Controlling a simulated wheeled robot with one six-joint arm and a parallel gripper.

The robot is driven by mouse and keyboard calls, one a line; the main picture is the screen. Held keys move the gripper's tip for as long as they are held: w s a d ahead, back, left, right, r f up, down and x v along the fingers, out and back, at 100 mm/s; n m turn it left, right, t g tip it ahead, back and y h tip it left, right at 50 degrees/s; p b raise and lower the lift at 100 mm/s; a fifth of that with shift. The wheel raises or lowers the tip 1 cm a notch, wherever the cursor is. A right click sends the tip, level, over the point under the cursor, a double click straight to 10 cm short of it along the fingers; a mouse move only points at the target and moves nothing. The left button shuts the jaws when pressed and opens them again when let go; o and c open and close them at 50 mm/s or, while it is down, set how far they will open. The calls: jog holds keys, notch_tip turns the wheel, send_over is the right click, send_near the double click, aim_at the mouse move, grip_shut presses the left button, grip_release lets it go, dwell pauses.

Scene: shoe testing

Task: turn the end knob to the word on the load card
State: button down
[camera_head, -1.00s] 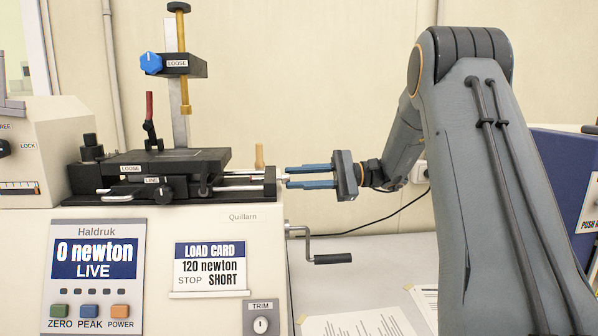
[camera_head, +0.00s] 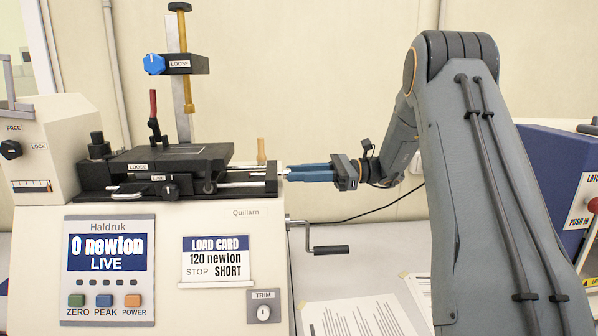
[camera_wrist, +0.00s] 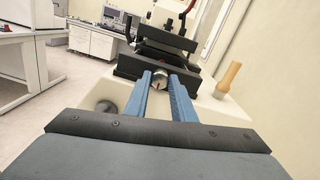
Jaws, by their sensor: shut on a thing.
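The end knob (camera_wrist: 160,82) is a small silvery round piece with a red mark, at the end of the testing machine's slide. It sits between the blue fingertips of my gripper (camera_wrist: 162,76) in the wrist view. In the head view my gripper (camera_head: 289,173) reaches in from the right to the slide's end, shut on the knob, which its fingers mostly hide. The words around the knob cannot be read. The load card (camera_head: 215,262) on the machine's front reads "120 newton" and "STOP SHORT".
The display (camera_head: 107,252) reads "0 newton LIVE". A crank handle (camera_head: 330,250) sticks out below my gripper. A wooden peg (camera_head: 261,150) stands behind the slide. Clamps on the machine carry "LOOSE" labels. Printed sheets (camera_head: 350,316) lie on the bench, and a blue unit stands at the right.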

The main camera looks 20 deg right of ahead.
dwell(0.5)
jog(key=c, duration=1.5)
grip_release()
jog(key=d+b, duration=0.1)
jog(key=d, duration=0.1)
jog(key=s+d+b, duration=0.1)
jog(key=d, duration=0.2)
jog(key=d+b, duration=0.1)
jog(key=d, duration=0.1)
jog(key=shift+s+d+b, duration=0.15)
jog(key=shift+d+b, duration=0.2)
jog(key=shift+s+a, duration=0.1)
